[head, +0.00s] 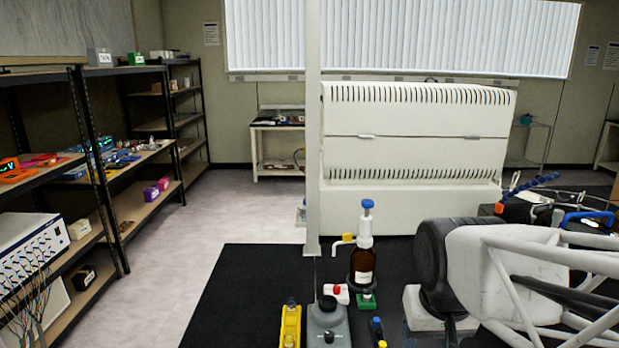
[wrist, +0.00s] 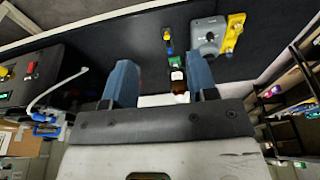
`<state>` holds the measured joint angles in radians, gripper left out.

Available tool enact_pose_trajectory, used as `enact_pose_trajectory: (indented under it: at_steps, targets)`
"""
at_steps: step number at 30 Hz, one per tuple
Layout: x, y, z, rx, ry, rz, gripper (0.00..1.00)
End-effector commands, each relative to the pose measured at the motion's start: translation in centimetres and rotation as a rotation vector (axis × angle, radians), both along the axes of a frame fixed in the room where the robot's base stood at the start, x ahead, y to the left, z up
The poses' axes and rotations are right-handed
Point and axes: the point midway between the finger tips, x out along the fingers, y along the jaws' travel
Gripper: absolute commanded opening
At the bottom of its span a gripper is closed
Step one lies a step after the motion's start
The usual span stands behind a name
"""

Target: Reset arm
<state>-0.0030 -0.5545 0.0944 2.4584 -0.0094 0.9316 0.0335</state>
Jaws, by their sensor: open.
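My gripper (wrist: 161,72) shows in the wrist view with its two blue fingers spread apart. It is open, and nothing is held between the fingers. In the head view my white and black arm (head: 490,265) fills the lower right, over the black bench. I cannot make out the fingertips there. In the wrist view, part of a brown bottle (wrist: 180,86) shows between the fingers, beyond them and apart from them.
The brown bottle (head: 362,266) with a blue-topped dispenser stands upright on the black bench (head: 235,300). A grey device (head: 327,322), a yellow tool (head: 290,326) and small items sit in front. A white pole (head: 313,130) and vented white unit (head: 410,130) stand behind. Shelves (head: 125,200) line the left.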

Motion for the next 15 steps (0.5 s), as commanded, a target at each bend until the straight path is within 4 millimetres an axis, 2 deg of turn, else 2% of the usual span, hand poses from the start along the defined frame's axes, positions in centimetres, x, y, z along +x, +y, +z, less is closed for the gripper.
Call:
enact_pose_trajectory:
  at_steps: [3, 6, 15]
  targets:
    - [-2.2, -0.2, -0.3, -0.002, -0.012, 0.002, 0.53]
    - [-3.5, -0.3, -0.6, -0.003, -0.017, 0.004, 0.53]
    - [-4.6, -0.4, -0.9, -0.005, -0.02, 0.005, 0.53]
